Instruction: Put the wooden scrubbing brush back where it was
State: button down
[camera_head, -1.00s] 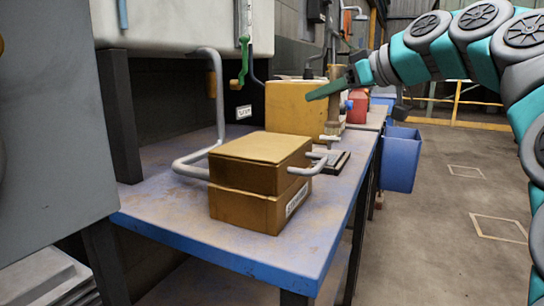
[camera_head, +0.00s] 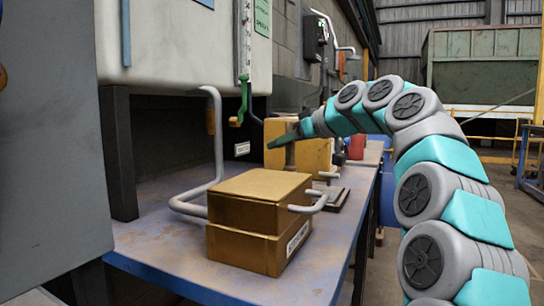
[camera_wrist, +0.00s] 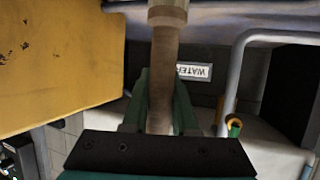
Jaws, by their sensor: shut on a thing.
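My gripper (camera_head: 278,142) reaches in over the back of the bench, in front of a yellow box. It is shut on the wooden scrubbing brush (camera_head: 290,155), a tan shaft hanging roughly upright below the fingers. In the wrist view the brush (camera_wrist: 164,60) runs between the two green fingers (camera_wrist: 160,95), with a ringed, wider part further out. The wrist picture is upside down. The bristles cannot be made out.
A blue-edged bench (camera_head: 180,260) carries a brown two-part box (camera_head: 255,225) in front, a bent grey pipe (camera_head: 218,130) and the yellow box (camera_head: 313,152). A dark flat plate (camera_head: 330,198) and a red object (camera_head: 357,147) lie right. The front left bench is clear.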

jog(key=shift+w+a+f+b, duration=0.2)
jog(key=shift+w+a+f, duration=0.5)
jog(key=shift+f, duration=0.25)
jog(key=shift+w+a+f+b, duration=0.2)
jog(key=shift+w+a+f, duration=0.45)
jog(key=shift+f, duration=0.25)
jog(key=shift+d+f, duration=0.1)
jog(key=shift+f, duration=0.15)
jog(key=c, duration=0.7)
grip_release()
jog(key=shift+r, duration=0.35)
jog(key=v, duration=1.2)
jog(key=shift+f, duration=0.15)
